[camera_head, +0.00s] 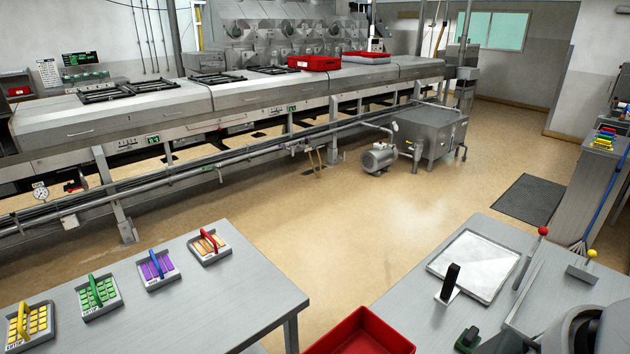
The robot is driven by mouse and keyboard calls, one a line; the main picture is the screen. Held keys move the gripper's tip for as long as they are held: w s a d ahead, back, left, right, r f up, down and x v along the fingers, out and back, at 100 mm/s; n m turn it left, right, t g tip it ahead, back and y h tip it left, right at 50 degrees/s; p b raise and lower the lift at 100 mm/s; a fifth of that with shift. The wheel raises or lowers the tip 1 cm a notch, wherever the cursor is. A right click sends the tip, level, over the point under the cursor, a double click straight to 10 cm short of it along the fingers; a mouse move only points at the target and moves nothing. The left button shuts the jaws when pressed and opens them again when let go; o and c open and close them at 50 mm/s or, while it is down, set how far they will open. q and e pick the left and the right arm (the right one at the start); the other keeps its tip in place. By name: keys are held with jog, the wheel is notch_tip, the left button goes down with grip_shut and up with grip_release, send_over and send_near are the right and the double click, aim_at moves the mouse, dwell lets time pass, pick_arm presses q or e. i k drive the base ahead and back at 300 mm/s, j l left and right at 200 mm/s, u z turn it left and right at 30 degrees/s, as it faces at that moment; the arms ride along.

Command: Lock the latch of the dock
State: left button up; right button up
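On the right bench (392,296) a flat silver plate (474,265) lies in a shallow frame. A black upright handle (450,281) on a small metal base stands at its front left corner. To its right is a slanted lever with a red ball (543,231). Further right a yellow ball (591,254) tops a short part on a metal block. A small dark green block with a black knob (467,341) sits near the front. I cannot tell which of these is the dock's latch, or its state. Neither gripper shows in this view.
A red bin (361,332) stands at the bottom middle. The left table (235,287) holds several small trays with coloured handles (208,246). A long steel machine (260,100) runs along the back. A rounded grey body (585,328) fills the bottom right corner. Open floor (330,235) lies between.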

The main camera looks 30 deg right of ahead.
aim_at(542, 231)
jog(key=z, duration=2.4)
jog(key=i+j+z, duration=0.2)
jog(key=i+j, duration=0.2)
jog(key=i+j+z, duration=0.25)
jog(key=i+j, duration=0.15)
jog(key=j, duration=0.3)
jog(key=i+j+z, duration=0.2)
jog(key=j, duration=0.4)
jog(key=i+j+z, duration=0.25)
jog(key=j, duration=0.45)
jog(key=i+j+z, duration=0.2)
jog(key=i+j, duration=0.15)
jog(key=j, duration=0.4)
jog(key=i+j+z, duration=0.2)
jog(key=j, duration=0.55)
jog(key=j+z, duration=0.25)
jog(key=j, duration=0.5)
jog(key=i+j+z, duration=0.2)
jog(key=j, duration=0.6)
jog(key=k, duration=0.1)
